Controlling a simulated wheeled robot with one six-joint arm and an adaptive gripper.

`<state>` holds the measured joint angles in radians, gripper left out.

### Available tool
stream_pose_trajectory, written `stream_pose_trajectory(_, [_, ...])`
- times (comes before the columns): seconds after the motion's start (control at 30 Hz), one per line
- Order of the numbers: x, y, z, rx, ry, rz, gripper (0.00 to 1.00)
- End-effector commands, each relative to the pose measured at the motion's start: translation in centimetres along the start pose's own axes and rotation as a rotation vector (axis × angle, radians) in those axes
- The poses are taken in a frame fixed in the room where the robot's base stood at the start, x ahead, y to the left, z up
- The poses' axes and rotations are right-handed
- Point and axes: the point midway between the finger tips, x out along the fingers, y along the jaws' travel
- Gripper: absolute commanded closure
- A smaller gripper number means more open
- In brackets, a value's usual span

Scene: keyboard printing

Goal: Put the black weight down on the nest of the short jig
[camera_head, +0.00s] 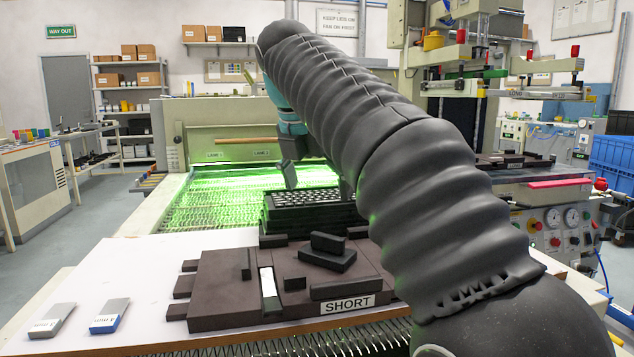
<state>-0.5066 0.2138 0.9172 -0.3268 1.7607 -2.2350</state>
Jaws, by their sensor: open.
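The short jig (225,284) is a dark brown plate with a white SHORT label, lying on the white table in front of me. A black weight (327,260), a flat block with a smaller block on top as a grip, rests on the jig right of its middle. I cannot tell exactly how it sits relative to the nest. My gripper (318,178) is open, behind and above the weight, over a black stack of keyboards (312,210). It is apart from the weight. My arm hides part of the gripper and the jig's right end.
A grey block (52,320) and a blue-and-grey block (110,316) lie at the table's front left. A green-lit conveyor (225,200) runs behind the jig. A printing machine (490,80) stands at the right.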

Motion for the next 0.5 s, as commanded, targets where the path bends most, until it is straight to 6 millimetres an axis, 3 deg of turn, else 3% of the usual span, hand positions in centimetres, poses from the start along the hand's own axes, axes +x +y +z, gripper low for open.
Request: stream_pose_trajectory(0.5, [-0.83,-0.56,0.02,0.035,0.001,0.002,0.02])
